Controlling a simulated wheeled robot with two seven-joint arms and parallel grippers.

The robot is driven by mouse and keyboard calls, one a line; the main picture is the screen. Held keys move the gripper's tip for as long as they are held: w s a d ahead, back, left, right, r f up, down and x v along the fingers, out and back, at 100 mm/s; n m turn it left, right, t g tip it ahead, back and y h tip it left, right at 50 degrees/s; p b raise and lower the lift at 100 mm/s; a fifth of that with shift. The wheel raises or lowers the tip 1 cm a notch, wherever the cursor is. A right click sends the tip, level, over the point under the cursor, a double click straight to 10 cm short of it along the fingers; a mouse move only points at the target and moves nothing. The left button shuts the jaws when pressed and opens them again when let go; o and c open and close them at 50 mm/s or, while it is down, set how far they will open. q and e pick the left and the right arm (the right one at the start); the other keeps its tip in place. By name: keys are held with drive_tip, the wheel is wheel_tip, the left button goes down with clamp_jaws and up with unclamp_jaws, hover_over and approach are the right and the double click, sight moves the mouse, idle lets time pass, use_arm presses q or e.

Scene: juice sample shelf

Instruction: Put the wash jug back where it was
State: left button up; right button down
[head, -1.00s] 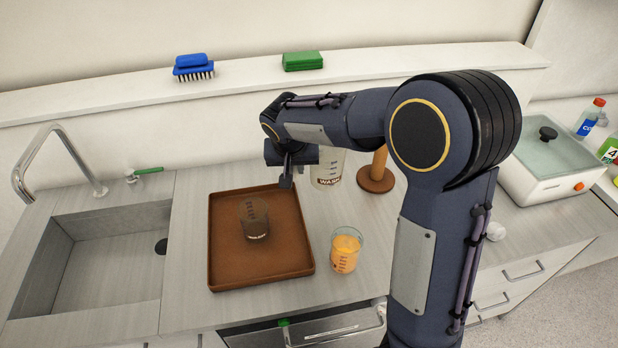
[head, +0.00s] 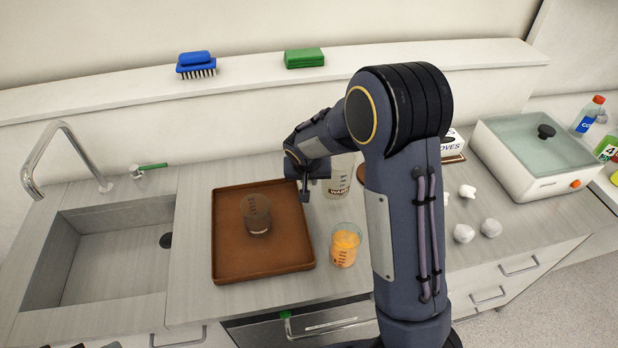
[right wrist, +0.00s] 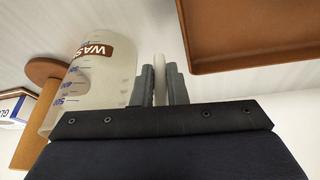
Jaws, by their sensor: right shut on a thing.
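The wash jug (head: 340,178) is a clear, upright jug with a brown WASH label, just right of the brown tray in the head view. It also shows in the right wrist view (right wrist: 95,75). My right gripper (head: 305,190) is at the jug's left side. In the right wrist view my right gripper (right wrist: 161,82) is shut on the jug's pale handle. I cannot tell whether the jug's base touches the counter. My left gripper is not in view.
The brown tray (head: 230,262) holds a clear beaker (head: 257,216). A beaker of orange juice (head: 345,245) stands in front of the jug. A wooden stand (right wrist: 45,72) is close beside the jug. White lumps (head: 464,233) lie right of my arm. The sink (head: 100,250) is at left.

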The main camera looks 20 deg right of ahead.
drive_tip(key=c, duration=1.9)
unclamp_jaws()
drive_tip(key=shift+f, duration=0.15)
drive_tip(key=o, duration=0.5)
drive_tip(key=shift+c, duration=0.2)
drive_tip(key=shift+r, duration=0.3)
drive_tip(key=shift+a+r, duration=0.1)
drive_tip(key=shift+r, duration=0.15)
drive_tip(key=b+v, duration=0.1)
drive_tip(key=v, duration=1)
drive_tip(key=s+a+n+y, duration=0.1)
drive_tip(key=s+a+y, duration=0.1)
drive_tip(key=s, duration=1.1)
drive_tip(key=s+a+r+n+t+y, duration=0.1)
drive_tip(key=s+y, duration=0.3)
drive_tip(key=s, duration=0.9)
drive_tip(key=shift+s+a+r+n+t, duration=0.3)
drive_tip(key=shift+a+n, duration=0.1)
drive_tip(key=shift+n, duration=0.2)
